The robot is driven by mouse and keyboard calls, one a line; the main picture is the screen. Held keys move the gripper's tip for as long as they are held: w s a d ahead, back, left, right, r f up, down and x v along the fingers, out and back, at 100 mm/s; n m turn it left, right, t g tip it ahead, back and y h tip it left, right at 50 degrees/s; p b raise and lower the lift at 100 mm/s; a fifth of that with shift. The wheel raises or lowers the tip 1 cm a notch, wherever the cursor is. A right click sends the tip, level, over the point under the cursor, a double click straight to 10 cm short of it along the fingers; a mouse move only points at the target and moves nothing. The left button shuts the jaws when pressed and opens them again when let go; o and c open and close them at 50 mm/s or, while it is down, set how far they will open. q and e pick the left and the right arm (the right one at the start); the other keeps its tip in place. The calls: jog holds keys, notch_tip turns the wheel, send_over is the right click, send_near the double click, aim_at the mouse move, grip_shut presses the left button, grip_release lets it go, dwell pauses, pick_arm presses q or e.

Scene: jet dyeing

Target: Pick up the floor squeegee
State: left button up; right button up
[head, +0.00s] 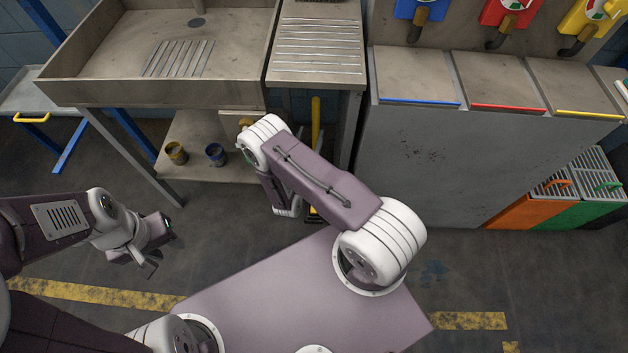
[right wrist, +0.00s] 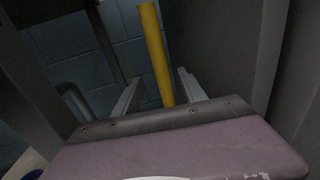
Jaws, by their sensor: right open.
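The floor squeegee shows as a yellow upright handle (head: 316,122) in the head view, in the gap between the sink stand and the grey cabinet. Its lower part is mostly hidden behind my right arm. In the right wrist view the yellow pole (right wrist: 154,45) stands between the two fingers of my right gripper (right wrist: 158,78), which is open. I cannot tell whether the fingers touch it.
A sink (head: 190,50) on a stand is at the back left, with two small pots (head: 176,153) on its lower shelf. The grey cabinet (head: 450,160) closes off the right side. Orange and green bins (head: 535,208) stand further right. Floor at the left is free.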

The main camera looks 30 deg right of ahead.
aim_at(315, 125)
jog(key=shift+w+d+f, duration=0.1)
jog(key=shift+w+d, duration=0.2)
jog(key=shift+w, duration=0.05)
jog(key=b+x, duration=0.1)
jog(key=x, duration=0.4)
jog(key=shift+s+d+b, duration=0.15)
jog(key=shift+b, duration=0.25)
grip_shut()
